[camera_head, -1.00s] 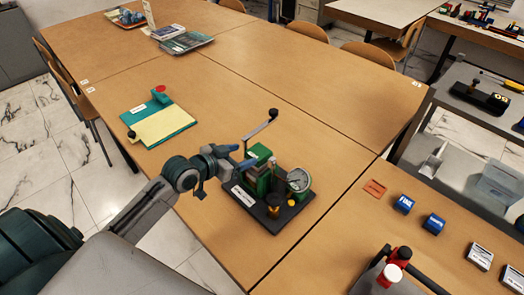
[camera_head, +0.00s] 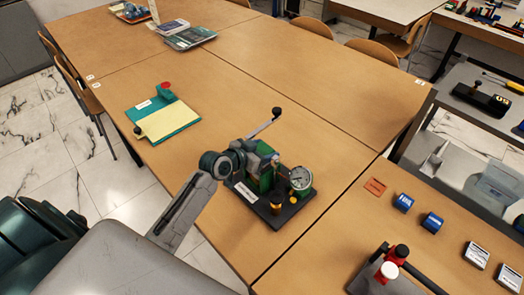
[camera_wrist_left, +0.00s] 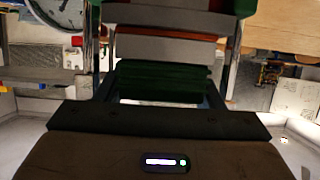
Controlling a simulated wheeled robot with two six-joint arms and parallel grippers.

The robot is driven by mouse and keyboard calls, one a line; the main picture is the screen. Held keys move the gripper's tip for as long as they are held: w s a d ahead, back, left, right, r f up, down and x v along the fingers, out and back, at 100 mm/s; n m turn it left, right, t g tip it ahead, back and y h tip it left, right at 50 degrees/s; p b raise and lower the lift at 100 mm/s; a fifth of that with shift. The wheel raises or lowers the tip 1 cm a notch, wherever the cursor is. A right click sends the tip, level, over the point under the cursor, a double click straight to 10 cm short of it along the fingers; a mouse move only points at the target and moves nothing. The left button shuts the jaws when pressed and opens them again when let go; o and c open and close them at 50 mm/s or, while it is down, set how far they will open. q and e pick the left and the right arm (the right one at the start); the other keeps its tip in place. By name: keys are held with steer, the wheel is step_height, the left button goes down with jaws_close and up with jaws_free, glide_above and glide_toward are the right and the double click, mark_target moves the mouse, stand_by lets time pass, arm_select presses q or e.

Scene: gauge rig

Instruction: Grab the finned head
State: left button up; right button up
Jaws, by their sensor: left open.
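The gauge rig stands on a black base (camera_head: 268,216) at the middle table's near edge. It carries a green body (camera_head: 266,180), a round dial gauge (camera_head: 300,178) and a lever with a dark knob (camera_head: 276,112). My left gripper (camera_head: 266,156) is open at the rig's upper left side and partly hides the green body. In the left wrist view, a dark green ridged block (camera_wrist_left: 162,82), apparently the finned head, lies between the two spread fingers. I cannot tell whether they touch it. The dial (camera_wrist_left: 58,12) shows at upper left. My right gripper is not in view.
A teal board (camera_head: 164,122) with a yellow sheet lies left of the rig. The tabletop behind the rig is largely clear.

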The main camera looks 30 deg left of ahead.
arm_select(q)
steer(key=c, duration=0.7)
steer(key=shift+r, duration=0.1)
steer(key=shift+c, duration=0.2)
